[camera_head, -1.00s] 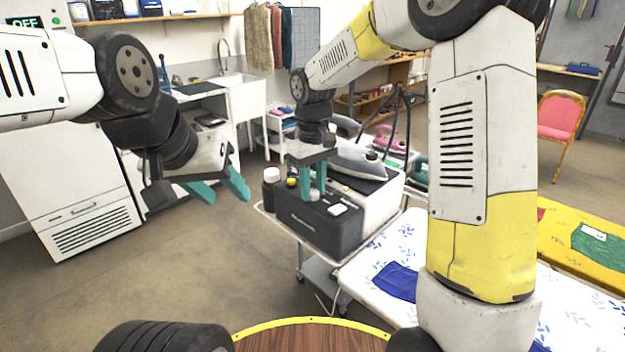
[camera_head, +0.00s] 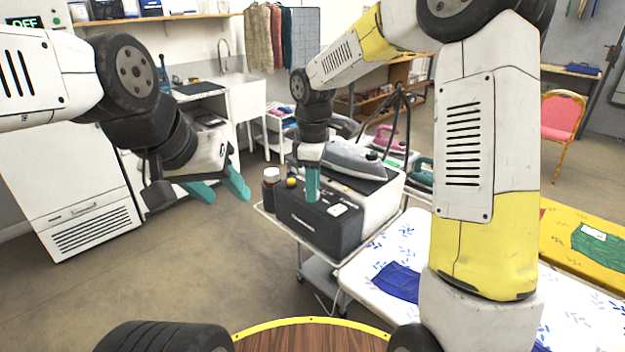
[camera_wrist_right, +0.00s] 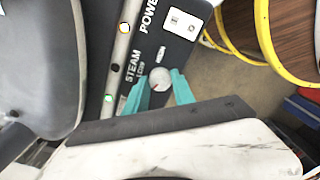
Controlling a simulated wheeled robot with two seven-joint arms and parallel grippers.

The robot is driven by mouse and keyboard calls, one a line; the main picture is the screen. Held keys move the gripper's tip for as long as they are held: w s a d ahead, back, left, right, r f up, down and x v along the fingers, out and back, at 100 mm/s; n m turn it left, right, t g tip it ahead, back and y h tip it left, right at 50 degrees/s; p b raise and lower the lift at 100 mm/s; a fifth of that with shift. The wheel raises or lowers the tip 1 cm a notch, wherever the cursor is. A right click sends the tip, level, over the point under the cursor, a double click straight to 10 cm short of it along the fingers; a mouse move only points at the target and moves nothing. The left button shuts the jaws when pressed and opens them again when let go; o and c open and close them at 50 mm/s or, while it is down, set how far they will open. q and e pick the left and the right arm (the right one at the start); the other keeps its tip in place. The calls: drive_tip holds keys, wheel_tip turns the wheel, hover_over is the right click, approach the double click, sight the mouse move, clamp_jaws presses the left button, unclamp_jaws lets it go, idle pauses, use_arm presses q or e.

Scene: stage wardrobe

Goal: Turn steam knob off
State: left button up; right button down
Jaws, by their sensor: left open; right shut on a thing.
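The steam station (camera_head: 310,222) has a dark front panel and stands on a cart, with a grey iron (camera_head: 350,158) lying on its top. In the right wrist view the round, pale steam knob (camera_wrist_right: 160,78) sits on the dark panel beside the word STEAM. My right gripper (camera_head: 312,194) points down at the panel. Its teal fingers stand on either side of the knob in the right wrist view (camera_wrist_right: 161,88), shut on it. In the head view the knob is hidden behind the fingers. My left gripper (camera_head: 229,198) is open and empty, in the air left of the cart.
A white power switch (camera_wrist_right: 184,23) is further along the panel. An ironing board (camera_head: 375,300) with blue cloth stands to the right.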

drive_tip(key=shift+w+r, duration=0.1)
idle(0.3)
drive_tip(key=c, duration=1.1)
unclamp_jaws()
drive_tip(key=shift+o, duration=0.2)
wheel_tip(320, 180, up, 8)
drive_tip(key=shift+f, duration=0.15)
